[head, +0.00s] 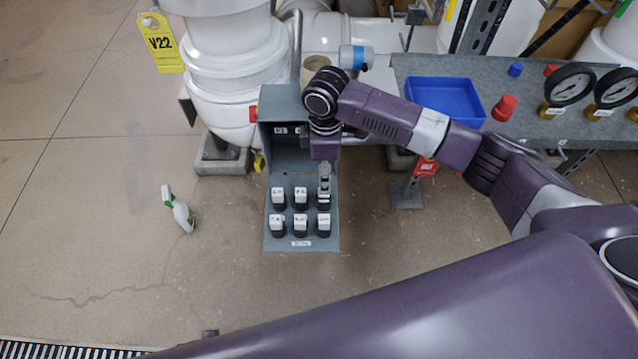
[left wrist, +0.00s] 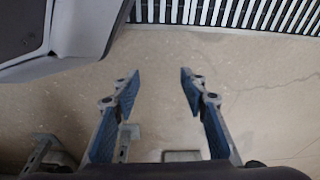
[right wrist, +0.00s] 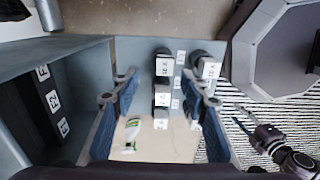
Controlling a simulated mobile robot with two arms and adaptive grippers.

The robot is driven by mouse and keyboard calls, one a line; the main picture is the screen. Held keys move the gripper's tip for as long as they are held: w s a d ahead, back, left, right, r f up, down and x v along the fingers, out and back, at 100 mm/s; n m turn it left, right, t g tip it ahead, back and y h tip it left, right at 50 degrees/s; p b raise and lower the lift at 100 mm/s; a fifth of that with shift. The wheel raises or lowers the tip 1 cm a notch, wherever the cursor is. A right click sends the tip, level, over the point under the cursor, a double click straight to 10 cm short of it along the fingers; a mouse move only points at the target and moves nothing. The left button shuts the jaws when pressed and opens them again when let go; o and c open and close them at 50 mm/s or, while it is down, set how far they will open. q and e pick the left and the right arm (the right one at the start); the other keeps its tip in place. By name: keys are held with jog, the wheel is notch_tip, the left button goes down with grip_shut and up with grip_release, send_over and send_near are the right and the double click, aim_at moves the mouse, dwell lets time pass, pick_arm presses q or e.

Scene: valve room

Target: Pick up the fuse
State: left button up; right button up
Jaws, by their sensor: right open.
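Several black fuses with white labels stand in two rows on the grey fuse box's lower panel (head: 290,246). The right fuse of the upper row (head: 324,203) is under my right gripper (head: 324,183), which partly hides it. My right gripper is open; in the right wrist view (right wrist: 161,80) fuses (right wrist: 162,97) show between and beyond its fingers. Contact cannot be told. Another fuse (right wrist: 207,67) stands beside the right finger. My left gripper (left wrist: 160,80) is open and empty over bare floor; it is not in the head view.
The box's upright housing (head: 285,150) rises behind the panel, close to my right gripper. A grey bench (head: 430,68) with a blue tray (head: 445,97) and gauges stands right.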

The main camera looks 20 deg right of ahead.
aim_at(324, 198)
jog(key=shift+s+f+b, duration=0.15)
jog(key=shift+s+f, duration=0.05)
jog(key=shift+f, duration=0.4)
jog(key=shift+s+f+b, duration=0.15)
jog(key=shift+s+f, duration=0.05)
jog(key=shift+f, duration=0.4)
notch_tip(324, 198, down, 4)
jog(key=shift+a+f+b, duration=0.1)
jog(key=shift+b, duration=0.5)
jog(key=shift+f, duration=0.25)
jog(key=c, duration=1.1)
pick_arm(q)
notch_tip(324, 198, up, 6)
jog(key=w, duration=0.2)
jog(key=shift+w+d, duration=0.2)
jog(key=shift+w, duration=0.1)
pick_arm(e)
jog(key=shift+r, duration=0.15)
